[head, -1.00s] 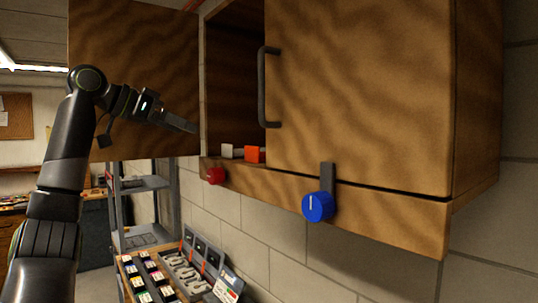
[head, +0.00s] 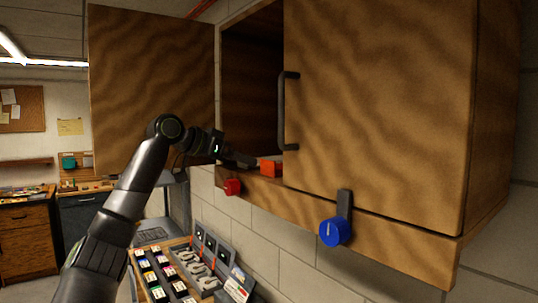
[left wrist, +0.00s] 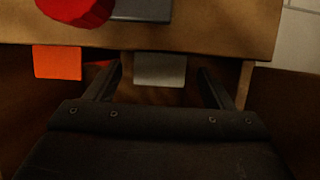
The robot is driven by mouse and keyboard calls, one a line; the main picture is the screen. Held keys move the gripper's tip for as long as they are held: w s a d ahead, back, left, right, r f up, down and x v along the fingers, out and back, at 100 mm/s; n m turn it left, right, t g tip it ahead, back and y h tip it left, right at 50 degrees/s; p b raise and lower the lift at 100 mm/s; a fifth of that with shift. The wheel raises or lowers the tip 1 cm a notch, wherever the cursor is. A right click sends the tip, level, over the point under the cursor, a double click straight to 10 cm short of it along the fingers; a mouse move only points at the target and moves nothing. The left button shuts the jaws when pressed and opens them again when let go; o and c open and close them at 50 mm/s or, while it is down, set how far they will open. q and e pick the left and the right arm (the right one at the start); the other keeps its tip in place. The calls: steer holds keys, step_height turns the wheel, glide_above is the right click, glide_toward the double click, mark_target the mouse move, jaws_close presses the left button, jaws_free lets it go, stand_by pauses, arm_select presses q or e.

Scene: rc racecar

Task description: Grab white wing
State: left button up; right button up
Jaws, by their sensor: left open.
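The white wing (left wrist: 160,69) shows in the left wrist view as a pale block in the open cabinet, near its front ledge. My left gripper (left wrist: 165,80) is open, with one finger on each side of the white wing and a visible gap to each. I cannot tell whether it touches the wing. In the head view my left gripper (head: 248,162) reaches into the open left compartment, and the white wing is hidden behind it. My right gripper is not in view.
An orange block (head: 270,167) sits beside the white wing; it also shows in the left wrist view (left wrist: 57,62). The open cabinet door (head: 150,80) stands left and the closed door (head: 380,100) right. A red knob (head: 232,187) and a blue knob (head: 335,231) project below.

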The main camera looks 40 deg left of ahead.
arm_select(q)
steer(key=shift+x, duration=1.1)
steer(key=shift+s, duration=0.15)
steer(key=shift+r, duration=0.1)
steer(key=shift+c, duration=1.2)
steer(key=c, duration=0.8)
steer(key=shift+a, duration=0.1)
